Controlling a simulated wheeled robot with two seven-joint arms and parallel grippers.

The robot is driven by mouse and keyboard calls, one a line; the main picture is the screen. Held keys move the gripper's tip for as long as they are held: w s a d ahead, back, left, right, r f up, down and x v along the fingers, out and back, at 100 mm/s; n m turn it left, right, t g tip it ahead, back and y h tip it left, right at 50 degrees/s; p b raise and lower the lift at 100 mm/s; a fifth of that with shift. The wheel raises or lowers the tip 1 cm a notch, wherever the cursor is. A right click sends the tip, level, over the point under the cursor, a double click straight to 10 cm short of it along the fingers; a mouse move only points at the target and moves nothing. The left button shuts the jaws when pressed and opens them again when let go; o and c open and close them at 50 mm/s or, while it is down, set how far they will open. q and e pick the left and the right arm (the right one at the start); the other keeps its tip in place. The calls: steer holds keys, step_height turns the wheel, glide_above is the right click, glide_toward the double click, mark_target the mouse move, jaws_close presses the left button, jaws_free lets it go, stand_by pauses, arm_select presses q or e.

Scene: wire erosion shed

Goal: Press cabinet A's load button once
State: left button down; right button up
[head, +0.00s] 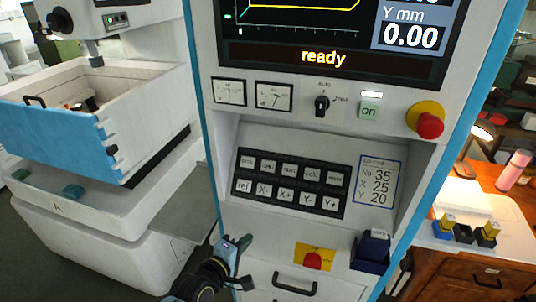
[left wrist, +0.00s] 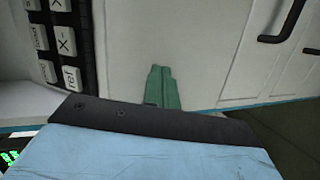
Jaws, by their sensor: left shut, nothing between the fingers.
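The control cabinet fills the middle of the head view, with a dark key block (head: 237,185) on its sloped panel. My left gripper (head: 246,241) is shut and empty, below and left of the key block. In the left wrist view its green fingers (left wrist: 163,88) lie together over the white cabinet front, with the key block (left wrist: 47,75) apart at upper left. My right gripper is not in view.
A red knob on yellow (head: 313,261), a drawer handle (head: 294,283) and a dark blue holder (head: 370,252) are on the lower cabinet. A red stop button (head: 430,125) is at upper right. A machine marked A (head: 85,215) stands left, a wooden desk (head: 459,262) right.

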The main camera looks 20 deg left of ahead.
mark_target(268, 166)
arm_select(q)
step_height(268, 166, up, 24)
steer(key=w+d+n+t+h+p, duration=0.1)
steer(key=d+n+t+h+p, duration=0.1)
steer(key=n+t+p, duration=0.1)
steer(key=shift+f+n+t+h, duration=0.3)
steer(key=shift+n+t, duration=0.3)
steer(key=shift+n, duration=0.2)
steer(key=shift+w, duration=0.15)
steer(key=shift+w+d+f+b, duration=0.1)
steer(key=shift+w+f+b, duration=0.75)
steer(key=shift+w+b, duration=0.35)
steer(key=shift+w+f+b, duration=0.9)
steer(key=shift+w+b, duration=0.25)
steer(key=shift+w+d+f+b, duration=0.1)
steer(key=shift+w+f+b, duration=0.75)
steer(key=shift+w+b, duration=0.35)
steer(key=shift+w+f, duration=0.2)
steer(key=shift+w, duration=0.15)
